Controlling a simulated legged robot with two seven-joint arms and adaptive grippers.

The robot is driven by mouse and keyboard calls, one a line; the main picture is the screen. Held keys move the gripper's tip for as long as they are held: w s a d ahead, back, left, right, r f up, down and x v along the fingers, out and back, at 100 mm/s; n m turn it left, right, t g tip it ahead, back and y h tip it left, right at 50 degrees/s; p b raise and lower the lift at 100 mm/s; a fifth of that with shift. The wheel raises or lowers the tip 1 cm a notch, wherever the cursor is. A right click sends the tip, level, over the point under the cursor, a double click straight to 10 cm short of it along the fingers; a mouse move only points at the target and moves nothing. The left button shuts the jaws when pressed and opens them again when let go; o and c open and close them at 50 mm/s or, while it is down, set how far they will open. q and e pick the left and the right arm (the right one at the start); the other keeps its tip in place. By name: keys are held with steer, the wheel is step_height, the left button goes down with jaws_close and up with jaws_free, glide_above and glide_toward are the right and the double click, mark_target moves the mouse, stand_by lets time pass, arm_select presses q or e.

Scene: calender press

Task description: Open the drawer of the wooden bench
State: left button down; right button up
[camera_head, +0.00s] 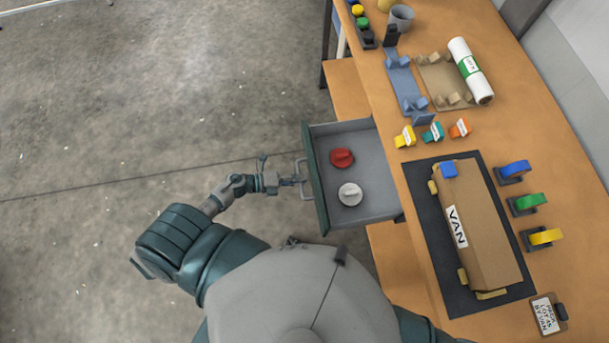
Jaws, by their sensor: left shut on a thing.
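The wooden bench (380,100) runs down the right side of the head view. Its grey drawer (375,168) stands pulled out to the left, with its inside in view. A red knob-like piece (341,158) and a white one (350,194) lie in the drawer. The drawer front is dark green and carries a metal bar handle (302,168). My left gripper (296,181) is at the handle, on the outer side of the front, shut on it. The fingertips are small and partly merge with the handle. My right gripper is not in view.
On the bench top are a box marked VAN (480,225) on a dark mat (428,235), a white roll (470,70), a blue holder (404,83), a grey cup (401,17) and several coloured clips. The concrete floor (150,100) at the left is clear.

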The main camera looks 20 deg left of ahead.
arm_select(q)
steer(key=shift+s+d+f, duration=0.2)
steer(key=shift+s+f, duration=0.2)
steer(key=shift+s, duration=0.05)
steer(key=c, duration=1.2)
jaws_free()
steer(key=shift+w+r, duration=0.1)
steer(key=shift+r, duration=0.1)
steer(key=v, duration=1.2)
steer(key=shift+w+f, duration=0.1)
